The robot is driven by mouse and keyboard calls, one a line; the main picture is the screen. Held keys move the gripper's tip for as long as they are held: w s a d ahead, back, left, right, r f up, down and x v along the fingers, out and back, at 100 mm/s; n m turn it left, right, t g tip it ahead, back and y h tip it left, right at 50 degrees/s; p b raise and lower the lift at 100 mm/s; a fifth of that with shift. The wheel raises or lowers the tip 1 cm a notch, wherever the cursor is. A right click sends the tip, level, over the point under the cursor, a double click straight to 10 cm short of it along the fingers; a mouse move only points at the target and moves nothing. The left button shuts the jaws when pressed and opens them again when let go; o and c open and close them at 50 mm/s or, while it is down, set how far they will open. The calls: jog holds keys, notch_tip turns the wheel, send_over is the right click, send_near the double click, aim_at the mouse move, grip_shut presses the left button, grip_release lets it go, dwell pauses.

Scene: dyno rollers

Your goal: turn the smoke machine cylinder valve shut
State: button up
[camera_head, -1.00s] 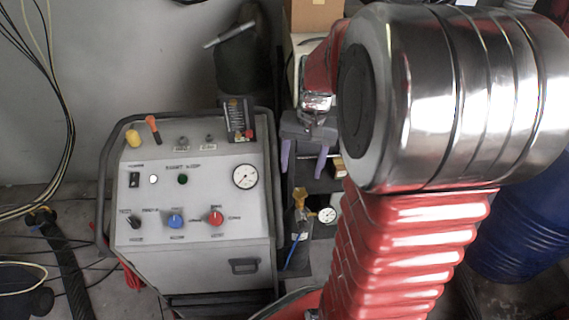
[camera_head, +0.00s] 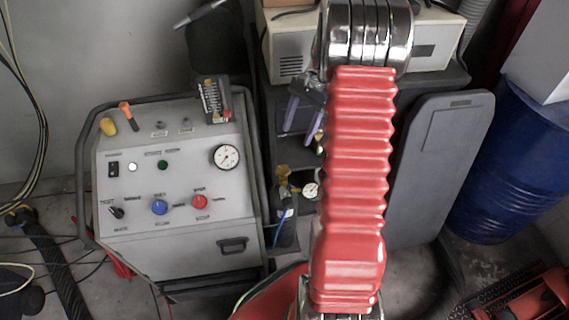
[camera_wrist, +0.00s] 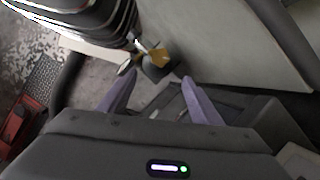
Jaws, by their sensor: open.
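The small dark cylinder (camera_head: 285,208) stands just right of the grey console, with a yellow valve (camera_head: 283,171) on top and a round white gauge (camera_head: 311,191) at its right. My gripper (camera_head: 299,137) has two purple fingers spread apart and empty, above and slightly right of the valve in the head view. In the wrist view, the yellow valve (camera_wrist: 160,57) lies beyond the fingertips of my gripper (camera_wrist: 158,79), between their lines, apart from them. The gauge (camera_wrist: 125,67) shows nearly edge-on there. My red arm hides what lies right of the gauge.
The grey console (camera_head: 180,240) with knobs and a tubular frame stands close left of the cylinder. Behind is a shelf with a beige box (camera_head: 440,45). A dark panel (camera_head: 440,165) and blue drum (camera_head: 510,170) stand at right. A black hose (camera_head: 60,265) lies left.

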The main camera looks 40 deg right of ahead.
aim_at(283, 169)
jog(key=shift+w+r+m, duration=0.1)
jog(key=shift+r+m, duration=0.1)
jog(key=shift+m, duration=0.1)
jog(key=shift+a, duration=0.1)
jog(key=x, duration=1.3)
jog(key=shift+a+f, duration=0.15)
jog(key=shift+f, duration=0.25)
